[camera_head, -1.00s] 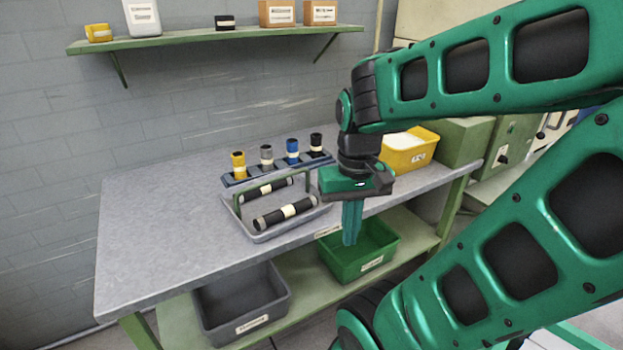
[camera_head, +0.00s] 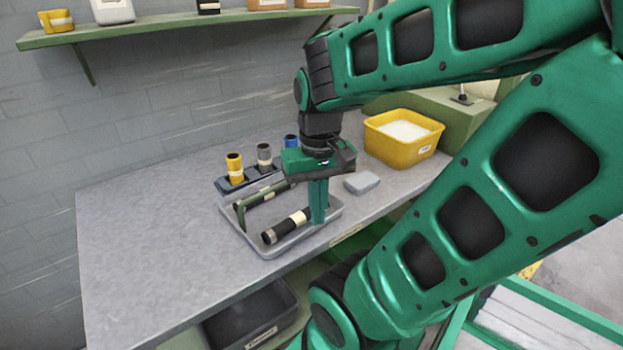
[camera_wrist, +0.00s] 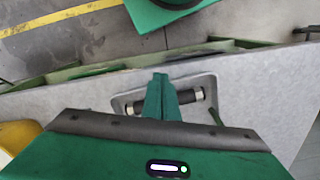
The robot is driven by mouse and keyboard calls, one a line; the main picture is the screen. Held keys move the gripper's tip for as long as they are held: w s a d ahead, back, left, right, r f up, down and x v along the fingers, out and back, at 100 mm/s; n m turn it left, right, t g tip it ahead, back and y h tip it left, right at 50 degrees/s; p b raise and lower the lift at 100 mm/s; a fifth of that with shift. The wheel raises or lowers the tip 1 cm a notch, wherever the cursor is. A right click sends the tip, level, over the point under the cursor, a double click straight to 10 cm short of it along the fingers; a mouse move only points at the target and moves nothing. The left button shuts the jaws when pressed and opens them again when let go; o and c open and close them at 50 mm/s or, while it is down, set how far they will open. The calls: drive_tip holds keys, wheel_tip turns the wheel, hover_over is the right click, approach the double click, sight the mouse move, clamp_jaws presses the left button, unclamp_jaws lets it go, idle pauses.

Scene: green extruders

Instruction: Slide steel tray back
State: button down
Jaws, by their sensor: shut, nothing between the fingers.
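The steel tray (camera_head: 285,246) lies on the grey bench near its front edge, with a green handle (camera_head: 265,191) over it. A black cylinder with a pale band (camera_head: 288,226) lies in the tray. My gripper (camera_head: 318,220) is shut and points down at the right part of the tray, its fingertips at or just above the tray. Contact with the tray cannot be told. In the wrist view, the shut fingers (camera_wrist: 161,85) cover the middle of the cylinder (camera_wrist: 190,97), and the tray's rim (camera_wrist: 213,85) shows around them.
Behind the tray stands a rack (camera_head: 226,186) with yellow, grey and blue cylinders. A small grey block (camera_head: 361,183) and a yellow bin (camera_head: 400,148) are to the right. A dark bin (camera_head: 250,318) sits below. The bench (camera_head: 140,230) is clear on the left.

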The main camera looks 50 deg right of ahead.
drive_tip(key=w+d+r+m, duration=0.1)
drive_tip(key=w+d+m, duration=0.6)
drive_tip(key=d, duration=0.4)
drive_tip(key=w+d+r+m, duration=0.1)
drive_tip(key=w+d+m, duration=0.55)
drive_tip(key=d, duration=0.35)
drive_tip(key=shift+m, duration=0.25)
wheel_tip(320, 180, down, 11)
drive_tip(key=shift+r, duration=0.2)
drive_tip(key=shift+w+a+r, duration=0.1)
drive_tip(key=shift+w+a, duration=0.05)
drive_tip(key=shift+a, duration=0.45)
drive_tip(key=shift+w+a+r, duration=0.1)
drive_tip(key=shift+a, duration=0.5)
drive_tip(key=shift+w+a, duration=0.15)
drive_tip(key=shift+a, duration=0.5)
drive_tip(key=shift+a, duration=0.1)
